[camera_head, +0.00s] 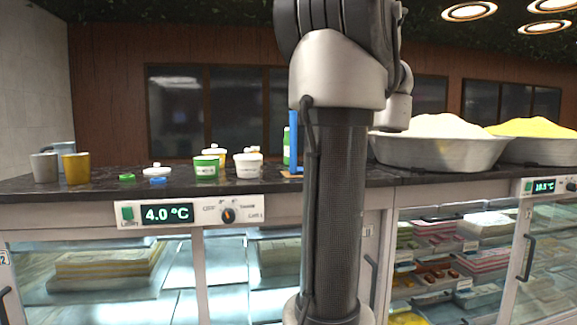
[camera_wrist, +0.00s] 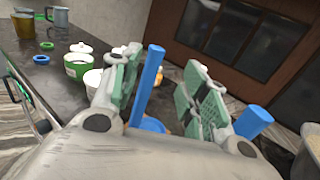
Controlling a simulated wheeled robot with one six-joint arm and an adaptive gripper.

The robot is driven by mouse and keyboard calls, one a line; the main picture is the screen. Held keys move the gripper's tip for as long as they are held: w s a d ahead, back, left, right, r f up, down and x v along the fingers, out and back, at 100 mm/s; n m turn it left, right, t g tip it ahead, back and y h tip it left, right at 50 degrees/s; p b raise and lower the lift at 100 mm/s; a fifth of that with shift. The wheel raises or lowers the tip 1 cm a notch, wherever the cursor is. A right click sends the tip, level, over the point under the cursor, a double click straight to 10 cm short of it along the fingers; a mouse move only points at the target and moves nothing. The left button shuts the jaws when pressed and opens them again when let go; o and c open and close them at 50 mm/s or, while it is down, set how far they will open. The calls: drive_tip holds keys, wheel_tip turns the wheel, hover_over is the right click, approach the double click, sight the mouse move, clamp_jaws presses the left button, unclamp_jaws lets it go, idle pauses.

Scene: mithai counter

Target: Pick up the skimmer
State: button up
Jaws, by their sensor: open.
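I cannot make out a skimmer for certain in either view. My gripper (camera_wrist: 163,85) is open in the wrist view, its two green-padded fingers spread apart. A blue upright post (camera_wrist: 148,80) shows between the fingers, close to the left one. A second blue post (camera_wrist: 254,121) stands right of the right finger. A blue piece (camera_wrist: 152,125) shows low between the fingers, mostly hidden by my gripper. In the head view, a blue upright (camera_head: 294,138) stands on the counter beside my arm. My gripper is not visible in the head view.
The dark counter (camera_head: 100,186) holds a green-labelled tub (camera_head: 206,168), a white tub (camera_head: 248,166), a grey cup (camera_head: 45,168), a yellow cup (camera_head: 76,169) and small lids. Large metal bowls (camera_head: 437,152) stand at right. Glass-fronted cases lie below. The counter's front left is fairly clear.

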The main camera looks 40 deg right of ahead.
drive_tip(key=w, duration=0.7)
drive_tip(key=shift+w+a+f, duration=0.3)
drive_tip(key=shift+w+a, duration=0.05)
drive_tip(key=shift+a, duration=0.1)
clamp_jaws()
